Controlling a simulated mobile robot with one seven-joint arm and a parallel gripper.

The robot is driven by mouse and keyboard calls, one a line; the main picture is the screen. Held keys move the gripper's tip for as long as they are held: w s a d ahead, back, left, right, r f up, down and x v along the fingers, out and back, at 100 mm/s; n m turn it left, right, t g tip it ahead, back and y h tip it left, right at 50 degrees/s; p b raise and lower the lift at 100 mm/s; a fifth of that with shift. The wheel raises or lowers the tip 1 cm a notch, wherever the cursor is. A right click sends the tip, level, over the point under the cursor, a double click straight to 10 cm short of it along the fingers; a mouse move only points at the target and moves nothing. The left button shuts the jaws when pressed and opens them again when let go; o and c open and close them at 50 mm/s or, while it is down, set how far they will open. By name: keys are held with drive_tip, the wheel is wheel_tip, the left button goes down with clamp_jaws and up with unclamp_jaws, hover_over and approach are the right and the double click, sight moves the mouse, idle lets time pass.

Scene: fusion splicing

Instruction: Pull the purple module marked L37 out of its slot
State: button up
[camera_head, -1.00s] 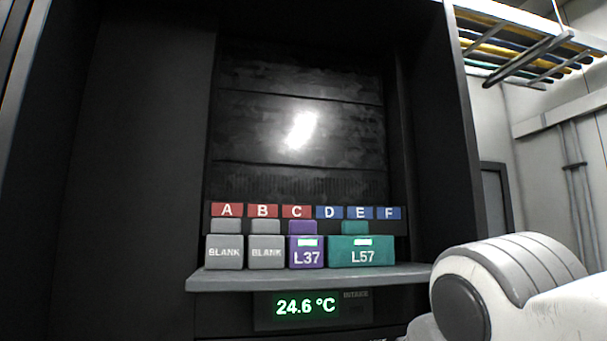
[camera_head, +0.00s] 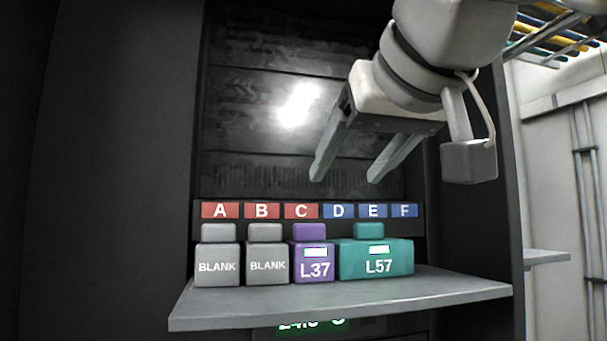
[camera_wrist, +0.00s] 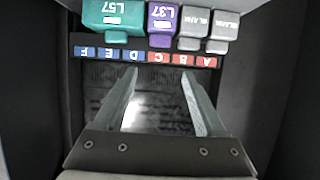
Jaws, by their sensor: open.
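The purple module marked L37 (camera_head: 314,262) sits under the red label C, between a grey BLANK module and the teal module marked L57 (camera_head: 376,262). It also shows upside down at the top of the wrist view (camera_wrist: 161,22). My gripper (camera_head: 344,180) is open and empty, above and in front of the row, apart from the module. Its two fingers point downward in the head view. In the wrist view the open fingers (camera_wrist: 160,72) reach toward the label strip, with L37 beyond their tips.
Two grey BLANK modules (camera_head: 217,266) stand left of L37. A grey shelf (camera_head: 340,302) juts out below the row. Labels A to F (camera_head: 262,210) run above it. The dark cabinet wall (camera_head: 110,170) rises at left. A cable tray (camera_head: 545,35) hangs at upper right.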

sight(311, 225)
drive_tip(key=p+x, duration=0.2)
drive_tip(key=x, duration=1.5)
drive_tip(key=shift+w+a+f, duration=0.15)
drive_tip(key=shift+f, duration=0.05)
clamp_jaws()
drive_tip(key=shift+s, duration=0.2)
